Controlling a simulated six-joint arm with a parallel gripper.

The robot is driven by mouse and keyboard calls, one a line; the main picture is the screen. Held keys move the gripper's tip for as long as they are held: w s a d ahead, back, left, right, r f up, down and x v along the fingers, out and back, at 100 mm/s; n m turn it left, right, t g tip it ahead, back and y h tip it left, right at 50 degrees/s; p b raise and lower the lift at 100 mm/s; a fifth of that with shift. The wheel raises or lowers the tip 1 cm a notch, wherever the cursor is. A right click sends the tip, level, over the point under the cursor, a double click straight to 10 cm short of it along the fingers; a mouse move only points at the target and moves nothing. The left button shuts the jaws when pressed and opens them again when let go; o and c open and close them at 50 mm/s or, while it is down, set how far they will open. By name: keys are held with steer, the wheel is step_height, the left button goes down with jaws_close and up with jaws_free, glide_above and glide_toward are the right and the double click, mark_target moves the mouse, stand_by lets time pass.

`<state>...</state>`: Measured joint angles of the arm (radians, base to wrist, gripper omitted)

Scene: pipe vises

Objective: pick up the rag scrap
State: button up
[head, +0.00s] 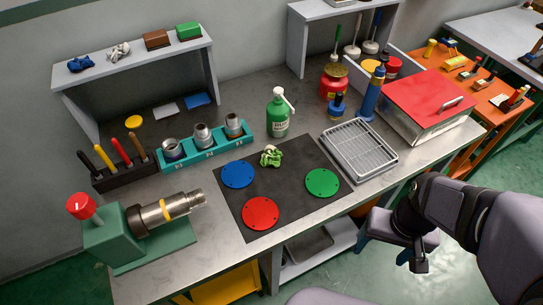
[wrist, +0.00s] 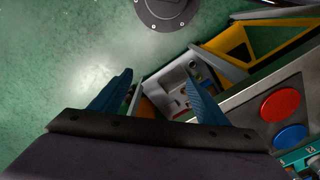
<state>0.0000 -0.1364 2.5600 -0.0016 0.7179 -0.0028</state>
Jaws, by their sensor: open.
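A crumpled light green and white rag scrap (head: 271,156) lies on the dark mat (head: 283,215), between the blue and green discs near the mat's back edge. My gripper (wrist: 158,80) is open and empty, its two blue fingers spread apart in the wrist view. In the head view my arm is at the lower right, off the bench's front edge and well away from the rag scrap. The rag scrap does not show in the wrist view.
A green bottle (head: 278,112) stands just behind the rag scrap. A wire tray (head: 360,150) is right of the mat, and a teal socket rack (head: 206,149) is left. A vise with a pipe (head: 165,212) stands at front left. Blue (head: 80,64) and white (head: 118,50) crumpled pieces lie on the shelf.

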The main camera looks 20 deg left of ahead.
mark_target(270, 158)
steer(key=shift+w, duration=0.1)
